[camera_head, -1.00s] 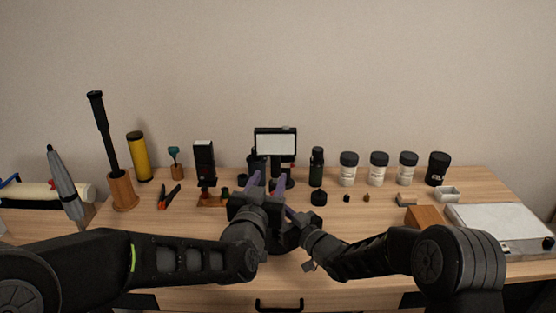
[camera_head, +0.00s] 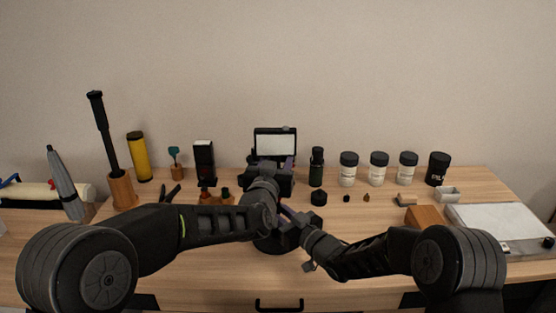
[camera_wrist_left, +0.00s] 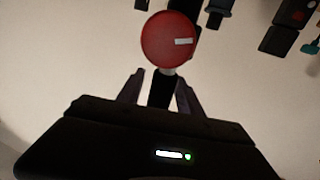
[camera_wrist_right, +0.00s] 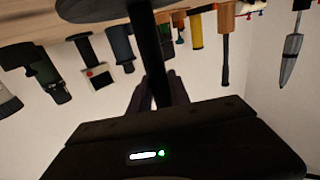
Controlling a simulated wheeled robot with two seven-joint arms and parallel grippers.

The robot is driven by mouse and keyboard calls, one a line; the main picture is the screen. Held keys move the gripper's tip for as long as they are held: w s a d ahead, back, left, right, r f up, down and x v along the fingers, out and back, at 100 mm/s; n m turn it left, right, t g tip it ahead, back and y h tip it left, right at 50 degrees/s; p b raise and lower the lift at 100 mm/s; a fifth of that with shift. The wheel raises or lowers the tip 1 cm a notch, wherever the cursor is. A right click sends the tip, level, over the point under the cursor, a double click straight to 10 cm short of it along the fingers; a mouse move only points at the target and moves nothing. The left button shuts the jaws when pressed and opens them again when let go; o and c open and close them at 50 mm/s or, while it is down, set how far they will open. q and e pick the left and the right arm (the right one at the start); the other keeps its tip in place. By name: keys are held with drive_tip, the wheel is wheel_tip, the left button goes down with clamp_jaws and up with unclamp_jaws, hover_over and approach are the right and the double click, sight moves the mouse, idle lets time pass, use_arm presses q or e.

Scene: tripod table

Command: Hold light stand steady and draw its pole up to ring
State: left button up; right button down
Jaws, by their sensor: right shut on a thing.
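The light stand's dark round base (camera_head: 275,243) stands on the desk in the head view, partly hidden by my arms. Its dark pole (camera_wrist_right: 150,45) rises from the base in the right wrist view, which is upside down. My right gripper (camera_wrist_right: 158,88) is shut on the pole. My left gripper (camera_wrist_left: 160,85) is around the pole higher up, its fingers spread with a gap on each side. Beside it in the left wrist view are a pale ring (camera_wrist_left: 168,72) and a red disc (camera_wrist_left: 168,38) with a white mark. In the head view my left gripper (camera_head: 272,172) hides the pole.
A white panel in a black frame (camera_head: 275,142) is behind my left gripper; I cannot tell if it joins the stand. Jars (camera_head: 349,170) and a black bottle (camera_head: 317,168) stand to the right. A yellow cylinder (camera_head: 139,158) stands left. The front of the desk (camera_head: 370,285) is mostly clear.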

use_arm(q)
clamp_jaws()
idle(1.2)
